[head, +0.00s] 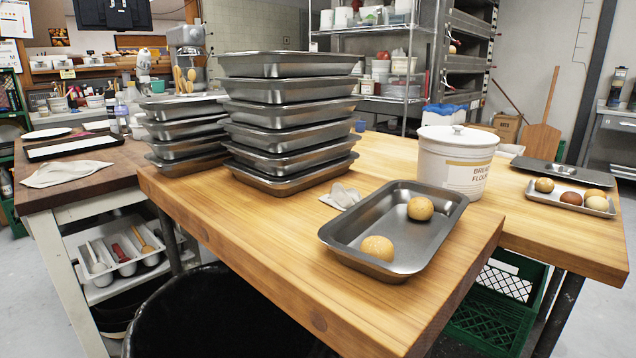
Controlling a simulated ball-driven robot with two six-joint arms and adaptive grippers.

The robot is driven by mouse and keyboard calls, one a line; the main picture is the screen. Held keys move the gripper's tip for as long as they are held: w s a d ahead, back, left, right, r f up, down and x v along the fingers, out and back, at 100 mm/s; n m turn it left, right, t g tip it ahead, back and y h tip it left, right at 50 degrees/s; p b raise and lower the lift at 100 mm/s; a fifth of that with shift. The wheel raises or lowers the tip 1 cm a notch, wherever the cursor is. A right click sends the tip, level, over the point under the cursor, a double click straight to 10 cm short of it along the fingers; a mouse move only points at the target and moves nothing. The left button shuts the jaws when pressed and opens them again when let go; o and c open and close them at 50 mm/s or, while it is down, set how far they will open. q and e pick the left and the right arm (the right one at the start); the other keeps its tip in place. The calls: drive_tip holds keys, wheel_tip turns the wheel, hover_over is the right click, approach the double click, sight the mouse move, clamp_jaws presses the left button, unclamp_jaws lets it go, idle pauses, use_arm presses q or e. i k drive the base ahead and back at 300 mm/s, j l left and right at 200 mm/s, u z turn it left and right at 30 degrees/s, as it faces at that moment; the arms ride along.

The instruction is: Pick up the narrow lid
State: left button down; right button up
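A narrow, flat, dark grey metal piece (590,178), which looks like the narrow lid, lies on the wooden table at the far right. It has a small raised detail near its middle. It lies just behind a shallow tray (546,198) holding several buns, and I cannot tell whether they touch. A round white lid (440,133) with a knob sits on the white bread flour crock (435,160). Neither of my grippers is in view.
A large metal tray (345,232) with two buns is at the front right of the table. Tall stacks of metal pans (285,135) stand at the left. Bare wood (250,225) shows along the front.

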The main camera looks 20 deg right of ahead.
sight(555, 170)
drive_tip(key=z, duration=2.05)
